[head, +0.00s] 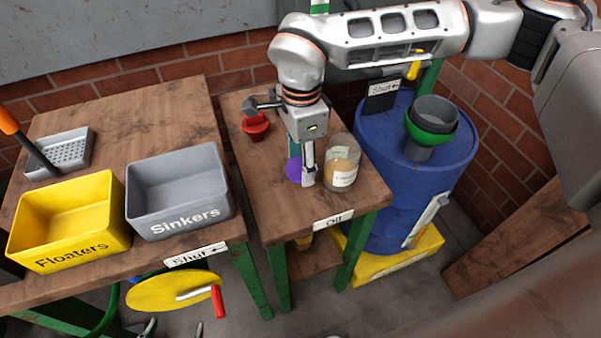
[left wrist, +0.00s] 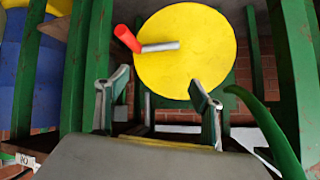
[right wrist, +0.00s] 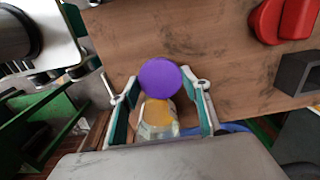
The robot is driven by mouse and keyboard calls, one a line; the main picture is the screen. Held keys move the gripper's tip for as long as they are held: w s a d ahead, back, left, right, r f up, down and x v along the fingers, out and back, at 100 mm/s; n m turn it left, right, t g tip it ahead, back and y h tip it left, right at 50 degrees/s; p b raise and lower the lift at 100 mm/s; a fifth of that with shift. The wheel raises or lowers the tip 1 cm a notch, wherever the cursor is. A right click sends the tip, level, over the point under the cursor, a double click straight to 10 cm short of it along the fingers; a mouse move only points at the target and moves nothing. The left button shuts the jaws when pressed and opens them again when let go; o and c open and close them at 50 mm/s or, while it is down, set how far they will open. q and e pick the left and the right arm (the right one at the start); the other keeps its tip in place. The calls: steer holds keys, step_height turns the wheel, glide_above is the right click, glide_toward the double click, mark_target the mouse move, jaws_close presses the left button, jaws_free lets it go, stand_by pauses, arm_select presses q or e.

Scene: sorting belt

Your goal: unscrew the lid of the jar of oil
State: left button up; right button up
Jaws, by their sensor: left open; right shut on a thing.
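The jar of oil (head: 342,172) is clear glass with amber contents and a pale label. It stands upright on the small wooden table, its top showing no lid. The purple lid (head: 293,170) is apart from the jar, just left of it. My right gripper (head: 302,175) points down and is shut on the lid. In the right wrist view the lid (right wrist: 160,77) sits between the fingertips, with the jar (right wrist: 158,122) just behind it. My left gripper (left wrist: 160,95) is open and empty, in front of a yellow disc; only its fingertips show at the bottom of the head view.
The yellow disc (head: 165,291) has a red-handled crank. Left of the jar's table stand the grey Sinkers bin (head: 180,205) and the yellow Floaters bin (head: 75,235). A red object (head: 255,126) is behind the lid. A blue barrel (head: 395,200) with a funnel stands right.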

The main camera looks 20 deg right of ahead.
step_height(320, 180, down, 4)
steer(key=shift+s+r+b, duration=0.1)
steer(key=shift+r+b, duration=0.1)
steer(key=shift+b, duration=0.1)
steer(key=shift+f, duration=0.35)
steer(key=o, duration=1.2)
steer(key=shift+f, duration=0.1)
step_height(320, 180, up, 11)
steer(key=shift+r+p, duration=0.1)
steer(key=shift+p, duration=0.75)
steer(key=shift+r, duration=0.6)
